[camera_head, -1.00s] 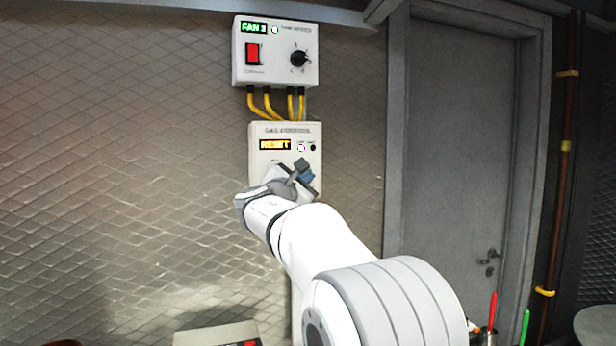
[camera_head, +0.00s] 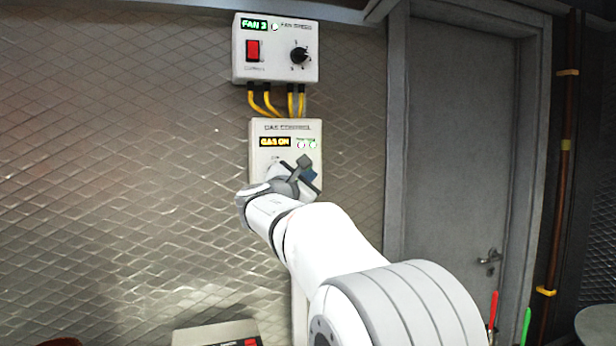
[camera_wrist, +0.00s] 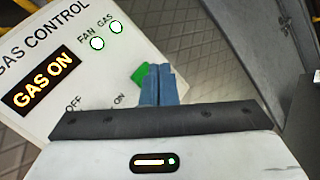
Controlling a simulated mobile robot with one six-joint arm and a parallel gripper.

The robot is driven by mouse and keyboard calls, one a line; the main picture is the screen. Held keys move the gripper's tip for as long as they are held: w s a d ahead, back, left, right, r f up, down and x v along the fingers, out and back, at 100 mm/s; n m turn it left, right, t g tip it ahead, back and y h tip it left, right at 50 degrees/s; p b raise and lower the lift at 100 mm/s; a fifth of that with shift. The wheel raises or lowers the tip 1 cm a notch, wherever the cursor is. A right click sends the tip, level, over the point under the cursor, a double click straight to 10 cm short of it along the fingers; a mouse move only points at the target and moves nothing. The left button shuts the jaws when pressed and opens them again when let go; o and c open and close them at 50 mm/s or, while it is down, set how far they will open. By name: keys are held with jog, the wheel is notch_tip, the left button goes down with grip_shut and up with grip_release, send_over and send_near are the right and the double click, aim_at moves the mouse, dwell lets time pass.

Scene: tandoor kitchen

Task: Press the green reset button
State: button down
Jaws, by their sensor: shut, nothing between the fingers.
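The gas control box (camera_head: 258,126) hangs on the wall in the head view, and it fills the left of the wrist view (camera_wrist: 45,90). Its display (camera_head: 275,142) reads GAS ON, and its FAN and GAS lamps (camera_wrist: 106,35) are both lit. The green reset button (camera_wrist: 140,73) shows as a green patch just left of and behind my fingertips; in the head view my arm hides it. My gripper (camera_wrist: 159,72) is shut and empty, with its blue fingers together at the box front. I cannot tell whether the fingers touch the button.
The fan box (camera_head: 275,65) reads FAN 3 above, with a red switch (camera_head: 253,51) and a black knob (camera_head: 299,55). Yellow cables (camera_head: 268,100) join the two boxes. A grey door (camera_head: 465,150) stands to the right. Another box (camera_head: 215,334) sits at the bottom.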

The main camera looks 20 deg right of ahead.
jog(key=s+b, duration=0.2)
jog(key=s, duration=0.3)
jog(key=shift+b, duration=0.3)
jog(key=shift+f, duration=0.1)
dwell(0.7)
jog(key=s+f+m+g+y, duration=0.3)
jog(key=s+f+m, duration=0.3)
jog(key=f, duration=0.5)
jog(key=s+f+m+g+y, duration=0.2)
jog(key=s+f+m+g, duration=0.1)
jog(key=s+f, duration=0.55)
jog(key=s+a+f+m+g+y, duration=0.2)
jog(key=s+a+f+m+y, duration=0.2)
jog(key=s+f, duration=0.5)
jog(key=s+a+f+m+g+y, duration=0.3)
jog(key=s+a+f+m, duration=0.3)
jog(key=s+f, duration=0.3)
notch_tip(320, 180, down, 3)
jog(key=shift+a+f+m+y, duration=0.1)
jog(key=shift+a+m+y, duration=0.2)
jog(key=shift+a+y, duration=0.55)
